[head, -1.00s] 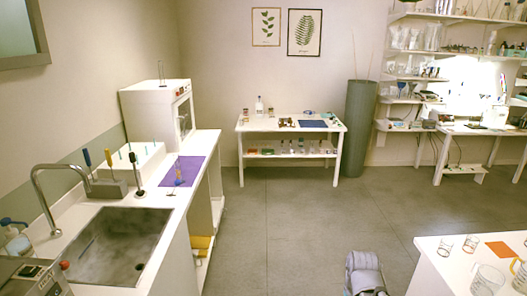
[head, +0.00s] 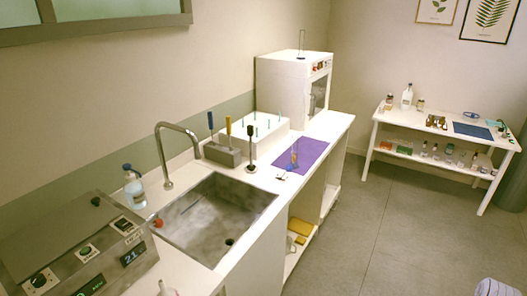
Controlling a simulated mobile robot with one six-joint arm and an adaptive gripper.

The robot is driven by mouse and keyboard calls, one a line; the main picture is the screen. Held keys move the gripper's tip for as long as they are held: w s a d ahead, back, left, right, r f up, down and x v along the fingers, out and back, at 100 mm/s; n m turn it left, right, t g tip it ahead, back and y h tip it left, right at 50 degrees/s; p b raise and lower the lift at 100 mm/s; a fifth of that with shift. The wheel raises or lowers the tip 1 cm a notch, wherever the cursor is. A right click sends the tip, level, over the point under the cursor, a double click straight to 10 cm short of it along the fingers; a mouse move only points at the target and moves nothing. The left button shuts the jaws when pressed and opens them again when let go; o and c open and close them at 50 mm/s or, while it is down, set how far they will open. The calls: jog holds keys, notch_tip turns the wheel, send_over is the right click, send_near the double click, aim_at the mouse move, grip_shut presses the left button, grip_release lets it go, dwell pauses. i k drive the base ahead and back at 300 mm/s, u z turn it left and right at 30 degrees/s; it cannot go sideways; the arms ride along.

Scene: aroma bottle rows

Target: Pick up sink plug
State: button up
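I cannot tell for certain which thing is the sink plug. A small red round piece (head: 158,222) sits at the near left corner of the sink (head: 262,198). A dark upright piece with a round foot (head: 250,168) stands on the counter just past the sink's far right corner. The sink basin looks empty, with a dark drain hole (head: 229,241) in its floor. My gripper is not in view.
A curved tap (head: 163,150) rises behind the sink, with a soap bottle (head: 134,186) beside it. A grey control device (head: 85,255) stands at the left. A grey tool block (head: 222,153) and purple mat (head: 312,150) lie beyond.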

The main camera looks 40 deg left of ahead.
aim_at(251, 167)
jog(key=u, duration=0.2)
jog(key=i, duration=0.75)
jog(key=u, duration=0.7)
jog(key=i, duration=0.55)
jog(key=u, duration=0.7)
jog(key=i, duration=0.55)
jog(key=u, duration=0.35)
jog(key=k, duration=0.9)
jog(key=u, duration=0.15)
jog(key=i, duration=0.35)
